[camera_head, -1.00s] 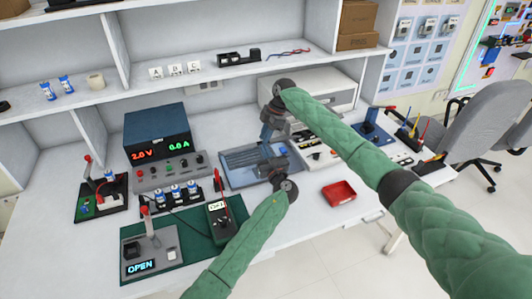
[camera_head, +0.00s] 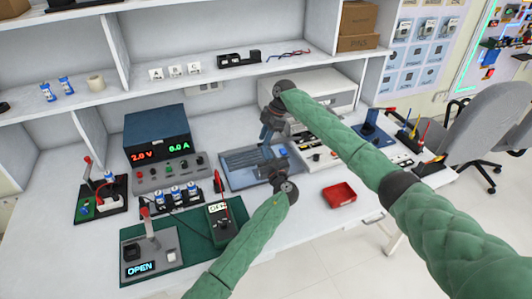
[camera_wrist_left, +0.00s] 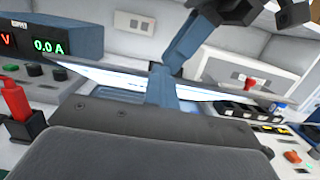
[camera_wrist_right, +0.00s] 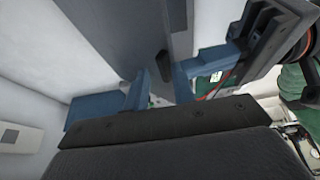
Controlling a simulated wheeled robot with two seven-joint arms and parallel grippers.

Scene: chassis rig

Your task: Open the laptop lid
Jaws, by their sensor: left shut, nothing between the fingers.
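The laptop (camera_head: 238,163) lies on the bench, a blue-grey slab in the middle of the head view. In the left wrist view its thin lid edge (camera_wrist_left: 95,70) is raised, with a bright strip beneath it, so the lid looks ajar. My left gripper (camera_head: 277,152) is shut and empty; its fingertips (camera_wrist_left: 162,75) are at that edge. Whether they touch is unclear. My right gripper (camera_head: 266,133) is near the laptop's back right; its blue fingers (camera_wrist_right: 160,82) look apart with a gap between them. The arms hide part of the laptop's right side.
A power supply (camera_head: 157,132) stands left of the laptop. A multimeter (camera_head: 222,220) and a switch board (camera_head: 150,250) are in front on a green mat. A red tray (camera_head: 339,194) lies at the right. A white instrument (camera_head: 325,92) stands behind my right arm.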

